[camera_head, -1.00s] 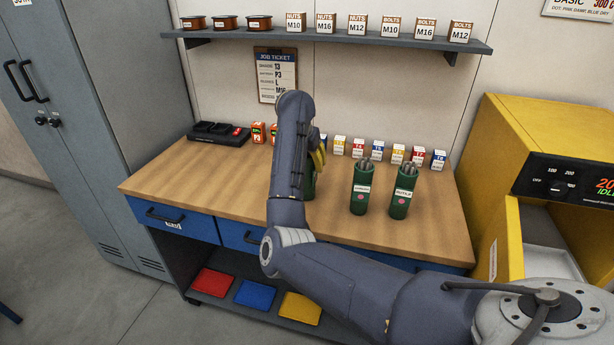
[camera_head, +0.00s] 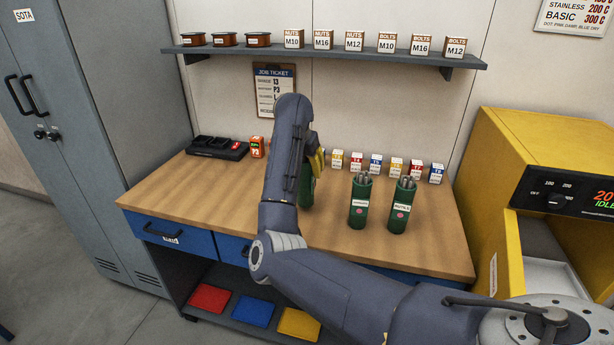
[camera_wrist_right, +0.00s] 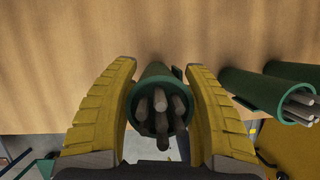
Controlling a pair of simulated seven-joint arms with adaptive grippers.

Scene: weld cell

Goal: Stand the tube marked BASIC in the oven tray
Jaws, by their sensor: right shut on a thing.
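My right gripper (camera_head: 317,162) has yellow fingers, mostly hidden behind my forearm in the head view. In the right wrist view the fingers (camera_wrist_right: 160,70) close on both sides of a green tube (camera_wrist_right: 155,75) with several grey rods in it. This held tube also shows in part beside my forearm in the head view (camera_head: 307,192); its label is hidden. Two more green tubes stand upright on the bench: a middle one (camera_head: 359,208) with a label too small to read and a right one (camera_head: 402,211) marked RUTILE. The oven tray (camera_head: 552,274) is pale, inside the open yellow oven drawer.
The yellow oven (camera_head: 545,150) stands right of the wooden bench (camera_head: 235,195). Small labelled boxes (camera_head: 396,166) line the bench's back, with a dark charger (camera_head: 217,148) at left. A shelf (camera_head: 350,54) hangs above. The bench's front left is clear.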

